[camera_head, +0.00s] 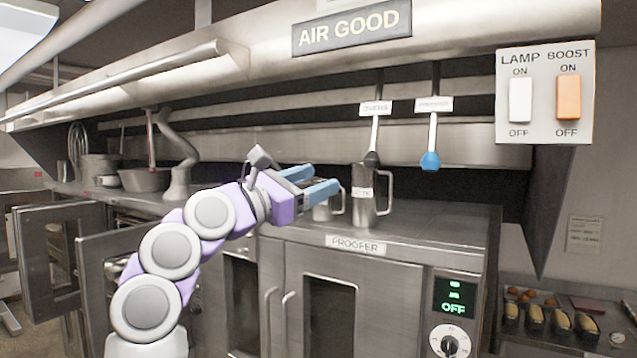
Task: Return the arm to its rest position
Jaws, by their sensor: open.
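My arm reaches up from the lower left with its joints bent, in front of the steel proofer cabinet (395,262). My gripper (338,178) is open, with two blue fingers pointing right and apart. Nothing shows between the fingers. Its fingertips appear close in front of a small metal cup (322,212) and left of a tall steel jug (386,190), both on the proofer top. I cannot tell the exact depth gap.
A hood with a rail (130,78) overhangs the counter. Two labelled utensils hang from it, one blue-tipped (430,158). A switch panel (545,97) is at upper right. Pots (145,180) stand at left. An open cabinet door (112,268) is left of my arm. Filled trays are at lower right.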

